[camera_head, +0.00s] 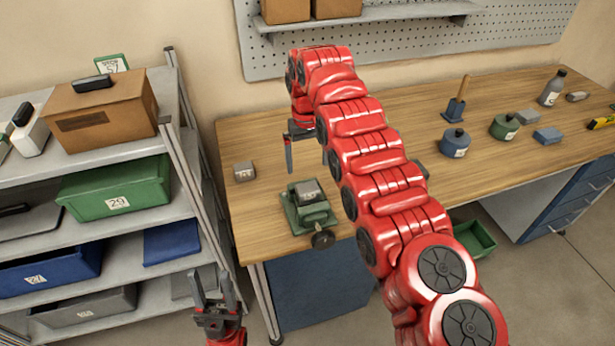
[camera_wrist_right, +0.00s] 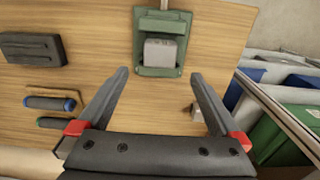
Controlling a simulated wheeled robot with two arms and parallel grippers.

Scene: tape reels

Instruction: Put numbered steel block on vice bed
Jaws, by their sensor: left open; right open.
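A grey steel block (camera_head: 308,191) with a marked face rests on the green vice (camera_head: 300,222) near the bench's front-left edge. In the right wrist view the block (camera_wrist_right: 161,52) sits on the bed of the vice (camera_wrist_right: 160,72). My right gripper (camera_head: 305,150) is open and empty above the bench, behind the vice. My left gripper (camera_head: 211,280) is open and empty beside the shelf.
A shelf (camera_head: 185,140) with a cardboard box (camera_head: 100,110) and several bins stands on the left. The wooden bench (camera_head: 260,225) carries blue and green round containers and a bottle (camera_head: 552,88) at right. My right arm hides part of the bench's middle.

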